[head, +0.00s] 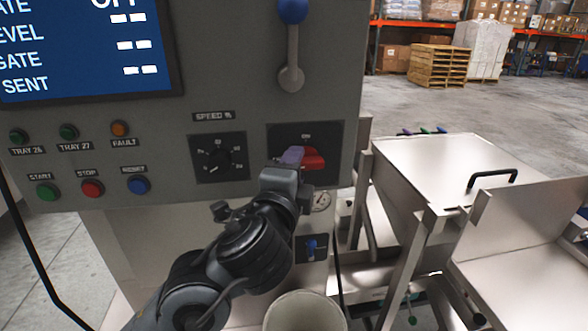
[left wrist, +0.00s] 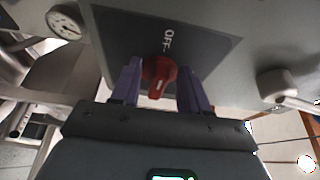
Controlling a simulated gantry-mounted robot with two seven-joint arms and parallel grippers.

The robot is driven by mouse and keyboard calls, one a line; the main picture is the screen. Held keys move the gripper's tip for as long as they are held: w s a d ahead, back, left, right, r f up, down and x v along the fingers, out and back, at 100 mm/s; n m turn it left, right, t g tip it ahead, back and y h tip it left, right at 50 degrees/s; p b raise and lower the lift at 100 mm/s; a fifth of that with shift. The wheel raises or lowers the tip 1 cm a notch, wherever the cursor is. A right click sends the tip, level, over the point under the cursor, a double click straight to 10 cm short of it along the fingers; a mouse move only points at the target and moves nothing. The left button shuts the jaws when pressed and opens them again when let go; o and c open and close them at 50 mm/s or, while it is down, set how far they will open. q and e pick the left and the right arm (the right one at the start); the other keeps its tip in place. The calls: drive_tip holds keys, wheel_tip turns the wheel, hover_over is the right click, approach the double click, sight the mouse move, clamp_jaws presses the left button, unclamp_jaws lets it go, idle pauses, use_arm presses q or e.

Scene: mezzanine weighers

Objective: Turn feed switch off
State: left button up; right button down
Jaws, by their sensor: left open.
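The feed switch is a red rotary knob (head: 313,158) on a dark plate (head: 334,132) at the lower right of the grey control panel. My left gripper (head: 292,156) comes from below left, and its purple fingers are at the knob, covering its left part. In the left wrist view the knob (left wrist: 160,75) sits between the two spread fingers of my left gripper (left wrist: 158,68); contact cannot be told. White OFF lettering (left wrist: 168,40) is on the plate above the knob there, and a white mark shows on the knob's lower side. My right gripper is not in view.
A black speed dial (head: 217,159) is left of the switch. A blue-knobbed lever (head: 291,45) hangs above it. Push buttons (head: 92,188) line the panel's lower left. A gauge (head: 321,201) and small blue switch (head: 311,248) are below. A steel machine (head: 450,170) stands right.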

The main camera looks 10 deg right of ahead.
use_arm(q)
drive_tip(key=p+v, duration=0.1)
drive_tip(key=v, duration=1)
drive_tip(key=shift+w+f, duration=0.1)
